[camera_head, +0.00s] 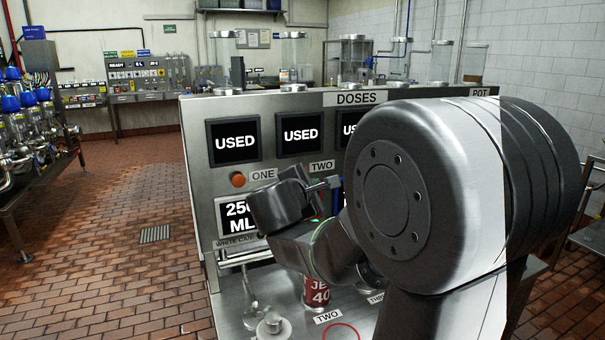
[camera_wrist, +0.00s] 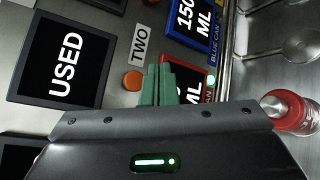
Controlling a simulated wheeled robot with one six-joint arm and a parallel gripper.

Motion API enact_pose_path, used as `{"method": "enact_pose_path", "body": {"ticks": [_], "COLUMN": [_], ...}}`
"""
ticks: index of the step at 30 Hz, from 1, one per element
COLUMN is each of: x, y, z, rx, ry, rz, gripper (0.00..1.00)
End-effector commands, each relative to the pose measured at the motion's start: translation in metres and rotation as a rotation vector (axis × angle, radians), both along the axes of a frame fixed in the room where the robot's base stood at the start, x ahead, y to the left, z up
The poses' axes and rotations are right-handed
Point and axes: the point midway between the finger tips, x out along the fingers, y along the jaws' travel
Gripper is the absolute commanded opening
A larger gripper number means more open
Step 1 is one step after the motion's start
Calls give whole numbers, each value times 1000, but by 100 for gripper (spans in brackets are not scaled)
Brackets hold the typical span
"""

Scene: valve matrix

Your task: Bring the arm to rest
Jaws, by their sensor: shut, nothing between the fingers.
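In the wrist view my gripper (camera_wrist: 158,85) has its two green fingers shut together with nothing between them. They point at the panel, beside an orange button (camera_wrist: 133,80) under the TWO label (camera_wrist: 141,43); I cannot tell whether they touch the panel. In the head view my arm covers the right half of the DOSES panel (camera_head: 199,170), and the fingertips are not clear there.
The panel has black screens reading USED (camera_head: 234,141) and another orange button (camera_head: 238,179) at ONE. A red can (camera_head: 318,290) stands on the metal shelf below my arm; it also shows in the wrist view (camera_wrist: 291,112). Open tiled floor (camera_head: 120,210) lies left.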

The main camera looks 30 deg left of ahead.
Motion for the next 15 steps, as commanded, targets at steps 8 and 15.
{"method": "enact_pose_path", "body": {"ticks": [8,15], "x": [0,10], "y": [0,11], "z": [0,2], "rx": [0,0], "ry": [0,2], "rz": [0,-1], "gripper": [0,0]}}
